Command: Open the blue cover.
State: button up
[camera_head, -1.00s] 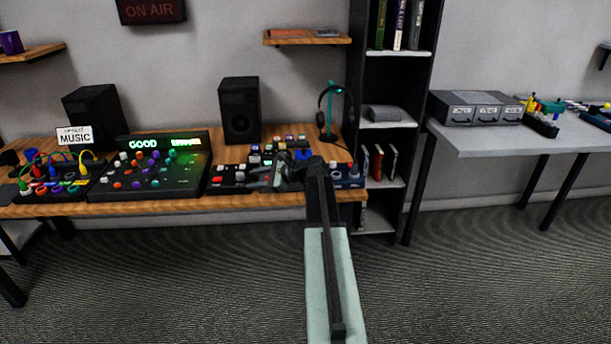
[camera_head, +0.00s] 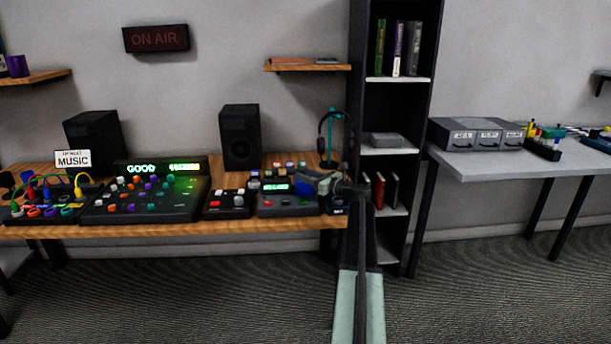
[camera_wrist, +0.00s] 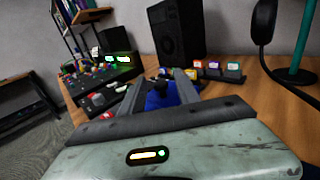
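The blue cover (camera_wrist: 158,98) shows in the wrist view as a blue patch between and below my gripper's fingers. In the head view a small blue part (camera_head: 300,188) shows on a dark device with a lit green display (camera_head: 278,187). My gripper (camera_wrist: 160,77) has its two grey fingers spread apart, with a gap between them. In the head view my gripper (camera_head: 312,181) is at the right part of the wooden desk, over or beside that device. Whether the fingers touch the cover, and how far it is raised, I cannot tell.
On the wooden desk (camera_head: 170,228) stand a mixer (camera_head: 150,200), speakers (camera_head: 240,137) and a headphone stand (camera_head: 330,140). Several small coloured-label blocks (camera_wrist: 215,70) lie behind the device. A black shelf (camera_head: 397,115) stands close on the right. Floor in front is clear.

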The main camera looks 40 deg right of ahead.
jog(key=shift+w, duration=0.6)
grip_shut()
dwell(0.9)
